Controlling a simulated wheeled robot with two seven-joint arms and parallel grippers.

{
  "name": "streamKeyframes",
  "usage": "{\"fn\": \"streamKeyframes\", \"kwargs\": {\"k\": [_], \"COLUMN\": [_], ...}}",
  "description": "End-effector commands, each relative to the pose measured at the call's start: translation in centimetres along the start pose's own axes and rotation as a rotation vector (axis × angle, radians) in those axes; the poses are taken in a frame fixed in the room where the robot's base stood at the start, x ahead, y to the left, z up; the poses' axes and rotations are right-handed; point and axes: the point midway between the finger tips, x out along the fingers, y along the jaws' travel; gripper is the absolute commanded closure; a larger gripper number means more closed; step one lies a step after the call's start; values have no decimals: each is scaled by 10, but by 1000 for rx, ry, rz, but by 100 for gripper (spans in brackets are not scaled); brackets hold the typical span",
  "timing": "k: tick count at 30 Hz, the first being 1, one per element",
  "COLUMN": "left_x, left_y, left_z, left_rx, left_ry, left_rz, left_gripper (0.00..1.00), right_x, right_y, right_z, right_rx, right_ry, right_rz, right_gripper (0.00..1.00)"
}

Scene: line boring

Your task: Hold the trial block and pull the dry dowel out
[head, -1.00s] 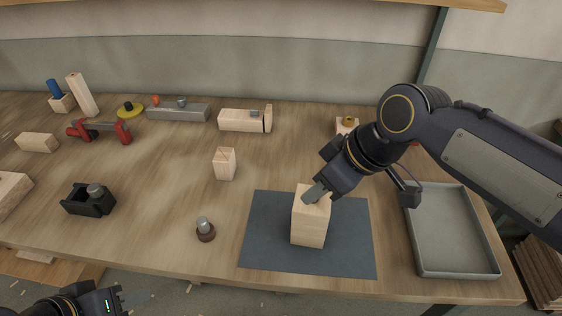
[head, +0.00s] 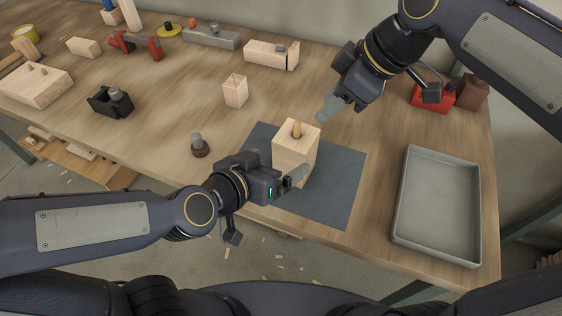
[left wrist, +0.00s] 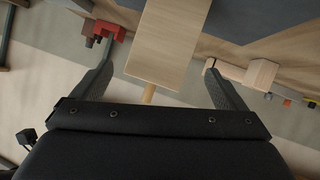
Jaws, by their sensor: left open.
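The trial block (head: 292,158) is a pale upright wooden block on the dark mat (head: 335,192). My left gripper (head: 297,178) is open at the block's near side, low down.
A grey tray (head: 400,215) is right of the mat. A black holder (head: 110,102) is farther left.

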Motion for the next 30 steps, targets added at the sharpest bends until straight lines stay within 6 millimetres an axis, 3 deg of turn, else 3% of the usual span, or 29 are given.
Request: {"fn": "streamKeyframes", "kwargs": {"k": [9, 14, 24, 30], "left_x": [14, 26, 76, 89], "left_y": [8, 5, -3, -4], "left_z": [7, 5, 0, -2], "left_rx": [203, 219, 215, 213], "left_ry": [78, 84, 85, 87], "left_rz": [-148, -165, -162, -159], "left_gripper": [6, 6, 6, 6], "right_x": [0, 0, 0, 0], "right_y": [0, 0, 0, 0], "right_z": [0, 0, 0, 0], "right_rx": [1, 1, 1, 1], "right_ry": [0, 0, 0, 0], "right_rz": [0, 0, 0, 0], "right_gripper": [64, 64, 64, 64]}}
